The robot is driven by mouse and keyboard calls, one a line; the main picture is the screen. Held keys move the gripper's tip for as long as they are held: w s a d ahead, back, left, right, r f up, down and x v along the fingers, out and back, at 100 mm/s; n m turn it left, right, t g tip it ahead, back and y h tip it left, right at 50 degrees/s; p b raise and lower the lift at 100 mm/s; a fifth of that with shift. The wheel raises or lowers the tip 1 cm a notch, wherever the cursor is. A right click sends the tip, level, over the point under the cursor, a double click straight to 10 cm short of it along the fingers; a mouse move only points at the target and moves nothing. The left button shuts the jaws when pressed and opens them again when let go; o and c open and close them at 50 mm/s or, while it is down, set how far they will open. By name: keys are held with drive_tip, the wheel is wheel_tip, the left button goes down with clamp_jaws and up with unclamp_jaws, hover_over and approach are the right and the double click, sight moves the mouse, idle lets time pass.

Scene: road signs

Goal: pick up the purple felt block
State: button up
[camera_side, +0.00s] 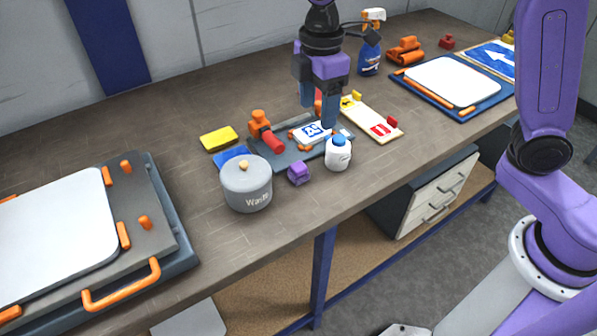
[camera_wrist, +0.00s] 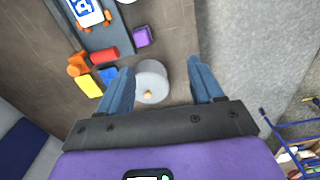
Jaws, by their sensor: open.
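The purple felt block (camera_side: 299,172) sits on the workbench near its front edge, between the grey lidded pot (camera_side: 247,184) and the white bottle with a blue cap (camera_side: 338,153). In the wrist view the purple block (camera_wrist: 141,37) lies above the pot (camera_wrist: 152,82), beside the grey tray. My gripper (camera_side: 318,112) hangs over the tray area, behind the block in the side view. Its two blue fingers are apart with nothing held. In the wrist view the open fingers (camera_wrist: 164,92) appear on either side of the pot, and the block is beyond them.
A dark grey tray (camera_side: 290,153) holds a small sign. An orange-and-red tool (camera_side: 265,135), a yellow sponge (camera_side: 219,138) and a blue block (camera_side: 230,157) stand left of it. A board with a red sign (camera_side: 381,130) is right. Bare bench lies before the block.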

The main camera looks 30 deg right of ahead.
hover_over(299, 166)
drive_tip(key=f+n, duration=0.1)
drive_tip(key=f, duration=1.1)
drive_tip(key=shift+w+a+f, duration=0.15)
drive_tip(key=shift+w+f, duration=0.1)
drive_tip(key=shift+f, duration=0.05)
drive_tip(key=shift+s+f, duration=0.2)
drive_tip(key=shift+f, duration=2.5)
drive_tip(key=c, duration=1.1)
